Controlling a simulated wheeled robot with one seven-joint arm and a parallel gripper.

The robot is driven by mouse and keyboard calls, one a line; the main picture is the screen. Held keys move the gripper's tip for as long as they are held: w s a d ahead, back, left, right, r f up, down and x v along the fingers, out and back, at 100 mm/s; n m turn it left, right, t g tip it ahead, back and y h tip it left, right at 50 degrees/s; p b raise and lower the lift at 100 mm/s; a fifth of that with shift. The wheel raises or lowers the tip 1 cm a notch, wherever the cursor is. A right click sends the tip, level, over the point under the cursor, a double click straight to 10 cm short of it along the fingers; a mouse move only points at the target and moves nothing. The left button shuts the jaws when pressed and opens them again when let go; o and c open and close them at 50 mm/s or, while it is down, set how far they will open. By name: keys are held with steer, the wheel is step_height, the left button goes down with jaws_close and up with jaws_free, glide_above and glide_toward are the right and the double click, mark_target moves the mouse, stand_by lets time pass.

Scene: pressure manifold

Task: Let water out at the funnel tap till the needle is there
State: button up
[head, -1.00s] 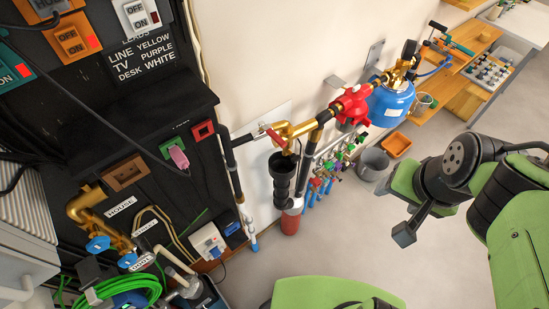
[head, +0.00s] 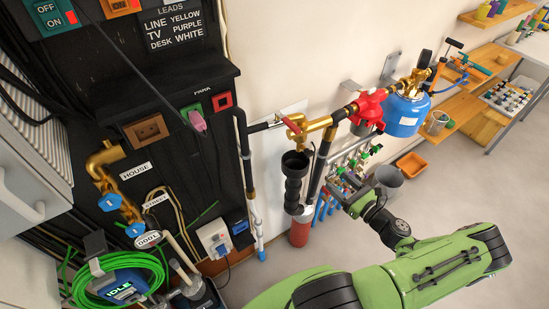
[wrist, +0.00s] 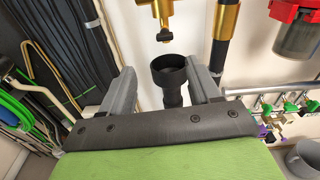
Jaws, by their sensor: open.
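The brass funnel tap (head: 312,127) is on the wall pipe, with a red lever (head: 288,121) at its left end. A black funnel (head: 295,162) stands upright below it. In the wrist view, the brass spout (wrist: 164,33) hangs over the funnel mouth (wrist: 168,68). No water shows there. A dark round gauge (head: 426,58) sits above the blue tank (head: 407,113); its needle cannot be read. My gripper (head: 343,190) is right of the funnel and lower. In the wrist view, my open gripper (wrist: 163,88) has empty jaws, with the funnel showing between and beyond them.
Several coloured small valves (head: 350,172) line a rack near my gripper. A grey bucket (head: 388,176) and an orange tray (head: 411,165) are to the right. The floor at right is clear.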

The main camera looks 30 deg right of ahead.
mark_target(311, 155)
steer(key=shift+m+h, duration=0.3)
steer(key=shift+m, duration=0.1)
steer(key=w+p, duration=0.1)
steer(key=w, duration=0.7)
steer(key=w+p, duration=0.1)
steer(key=w, duration=0.6)
steer(key=shift+w+a+f, duration=0.2)
steer(key=shift+w, duration=0.2)
